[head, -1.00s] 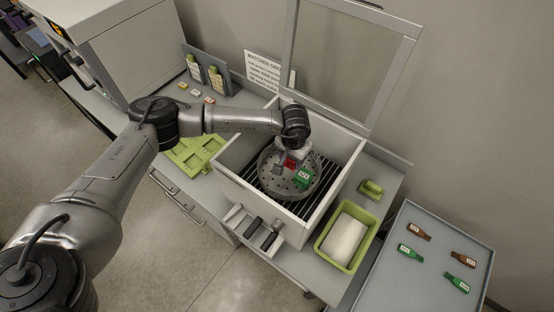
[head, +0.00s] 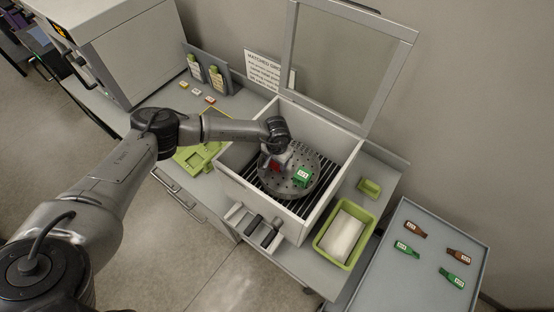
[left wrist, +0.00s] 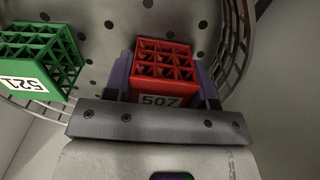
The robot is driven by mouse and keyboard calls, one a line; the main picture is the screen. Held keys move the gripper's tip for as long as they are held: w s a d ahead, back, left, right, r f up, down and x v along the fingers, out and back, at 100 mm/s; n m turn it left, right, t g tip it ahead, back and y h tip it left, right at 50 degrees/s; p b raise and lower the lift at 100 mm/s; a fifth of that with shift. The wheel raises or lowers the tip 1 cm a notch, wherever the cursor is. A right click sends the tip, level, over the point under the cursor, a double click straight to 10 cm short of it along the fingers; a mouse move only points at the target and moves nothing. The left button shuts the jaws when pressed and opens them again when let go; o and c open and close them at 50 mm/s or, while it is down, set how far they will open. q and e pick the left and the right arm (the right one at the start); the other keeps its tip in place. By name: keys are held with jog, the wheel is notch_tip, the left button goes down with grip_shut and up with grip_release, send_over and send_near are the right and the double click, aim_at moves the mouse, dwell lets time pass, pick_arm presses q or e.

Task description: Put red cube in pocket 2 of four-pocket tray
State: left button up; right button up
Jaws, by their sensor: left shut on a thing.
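The red lattice cube (left wrist: 164,72), labelled 507, is between the fingers of my left gripper (left wrist: 165,80) in the left wrist view. My left gripper is shut on it, over the round perforated plate inside the open box. In the head view the red cube (head: 275,167) shows small below my left gripper (head: 277,162), partly hidden by it. Whether the cube touches the plate I cannot tell. The green four-pocket tray (head: 198,153) lies on the bench left of the box, partly hidden behind my left arm. My right gripper is not in view.
A green lattice cube (left wrist: 38,58), labelled 521, sits on the perforated plate (head: 312,164). The grey box (head: 228,178) has high walls, and its lid (head: 340,60) stands open behind. A green bin (head: 328,246) with a white item stands at the right.

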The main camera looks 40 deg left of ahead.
pick_arm(q)
jog(key=shift+f, duration=0.1)
jog(key=shift+f, duration=0.15)
jog(key=o, duration=0.9)
jog(key=shift+r, duration=0.5)
notch_tip(320, 180, up, 10)
jog(key=shift+f+b, duration=0.15)
jog(key=shift+b, duration=0.55)
jog(key=shift+r, duration=0.95)
